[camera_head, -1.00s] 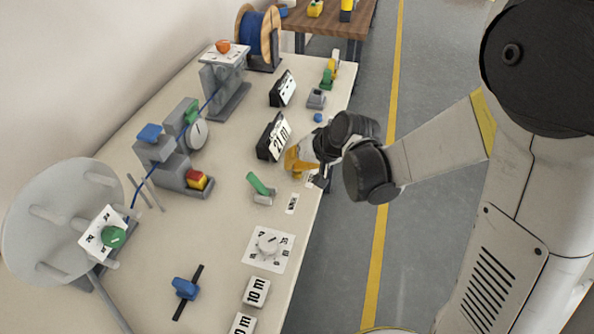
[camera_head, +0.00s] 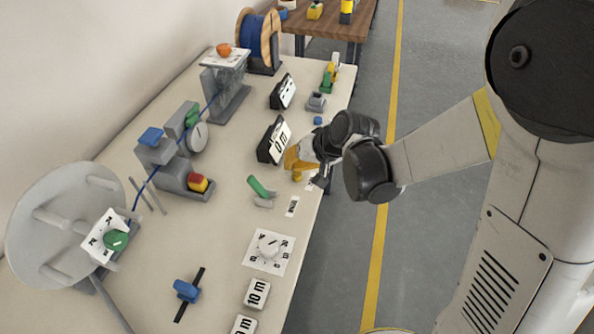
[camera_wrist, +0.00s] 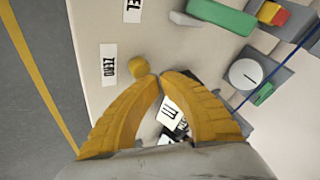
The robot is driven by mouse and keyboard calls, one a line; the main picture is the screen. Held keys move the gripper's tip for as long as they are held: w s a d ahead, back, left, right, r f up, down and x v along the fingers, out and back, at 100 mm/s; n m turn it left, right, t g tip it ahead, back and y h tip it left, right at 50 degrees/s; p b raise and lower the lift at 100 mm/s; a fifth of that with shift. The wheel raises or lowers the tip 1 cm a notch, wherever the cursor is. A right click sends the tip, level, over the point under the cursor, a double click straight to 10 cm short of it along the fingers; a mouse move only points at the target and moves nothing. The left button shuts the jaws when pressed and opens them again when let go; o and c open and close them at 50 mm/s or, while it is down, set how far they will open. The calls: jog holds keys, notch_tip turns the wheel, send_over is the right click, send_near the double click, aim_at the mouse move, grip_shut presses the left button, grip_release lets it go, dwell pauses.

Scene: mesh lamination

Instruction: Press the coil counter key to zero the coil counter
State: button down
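The coil counter (camera_head: 276,140) is a black tilted display on the bench, and its white face reads 0 m. A small round yellow key (camera_wrist: 138,67) stands beside the white ZERO label (camera_wrist: 108,65) in the wrist view. The key also shows in the head view (camera_head: 297,176), just below my fingers. My gripper (camera_wrist: 154,77) is shut, its yellow fingertips together and holding nothing. The fingertips are right beside the key; I cannot tell whether they touch it. In the head view my gripper (camera_head: 297,159) is low over the bench's right edge, in front of the counter.
A green lever (camera_head: 259,187) and a white dial plate (camera_head: 269,252) are near the gripper. A second black display (camera_head: 282,92) stands farther back. A red and yellow button (camera_head: 198,183) is to the left. The floor right of the bench is clear.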

aim_at(294, 173)
jog(key=shift+r, duration=0.2)
jog(key=shift+r+p, duration=1.9)
jog(key=shift+r, duration=0.55)
